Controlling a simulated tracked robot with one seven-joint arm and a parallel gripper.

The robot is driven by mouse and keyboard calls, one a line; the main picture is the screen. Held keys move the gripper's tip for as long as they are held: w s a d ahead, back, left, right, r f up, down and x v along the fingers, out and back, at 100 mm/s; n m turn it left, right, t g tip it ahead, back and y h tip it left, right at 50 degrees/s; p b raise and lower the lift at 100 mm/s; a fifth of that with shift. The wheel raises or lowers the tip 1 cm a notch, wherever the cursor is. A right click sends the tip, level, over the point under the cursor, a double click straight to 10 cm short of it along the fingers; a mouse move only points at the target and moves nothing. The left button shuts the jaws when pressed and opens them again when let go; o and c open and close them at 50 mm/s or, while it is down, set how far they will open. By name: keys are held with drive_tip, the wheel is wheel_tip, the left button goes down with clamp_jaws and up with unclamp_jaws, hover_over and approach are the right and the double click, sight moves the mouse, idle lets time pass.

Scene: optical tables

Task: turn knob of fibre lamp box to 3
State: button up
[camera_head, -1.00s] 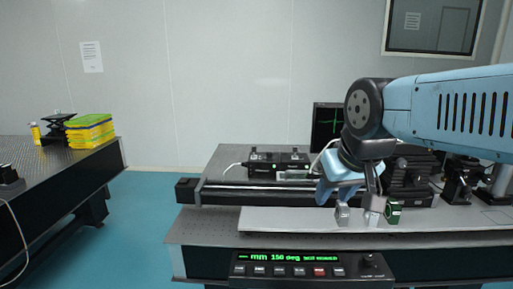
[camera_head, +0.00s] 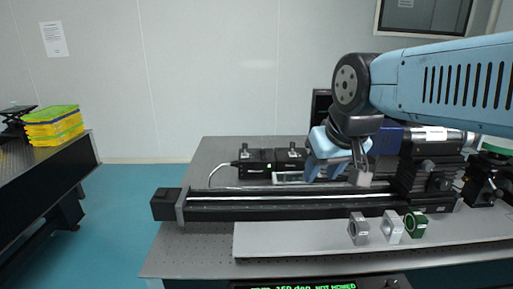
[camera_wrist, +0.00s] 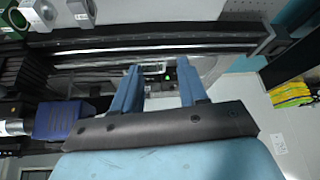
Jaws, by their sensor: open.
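Two low black boxes with knobs on top stand side by side on the optical table, a left one (camera_head: 254,163) with a small green light and a right one (camera_head: 291,158). I cannot tell for sure which thing is the fibre lamp box, and no scale or number is readable. My gripper (camera_head: 338,172) is open and empty, right of these boxes and above the table. In the wrist view, my gripper (camera_wrist: 160,78) has its two blue fingers apart, with a small green light seen between them. The gripper touches nothing that I can see.
A long black rail (camera_head: 290,206) crosses the table in front of the boxes. Several small mounts, one green (camera_head: 415,224), stand on a grey board (camera_head: 300,240). A blue block (camera_head: 387,141) and dark stages stand right. A white cable (camera_head: 222,168) lies left.

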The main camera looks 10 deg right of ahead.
drive_tip(key=shift+o, duration=1.2)
drive_tip(key=shift+w+r, duration=0.2)
drive_tip(key=w+r+n+g, duration=0.1)
drive_tip(key=w+r+n, duration=0.35)
drive_tip(key=w, duration=0.55)
drive_tip(key=n+g, duration=0.5)
drive_tip(key=n, duration=0.9)
hover_over(263, 149)
wheel_tip(263, 149, down, 8)
drive_tip(key=shift+m, duration=0.25)
wheel_tip(263, 149, down, 14)
drive_tip(key=shift+w+r, duration=0.1)
drive_tip(key=shift+c, duration=0.3)
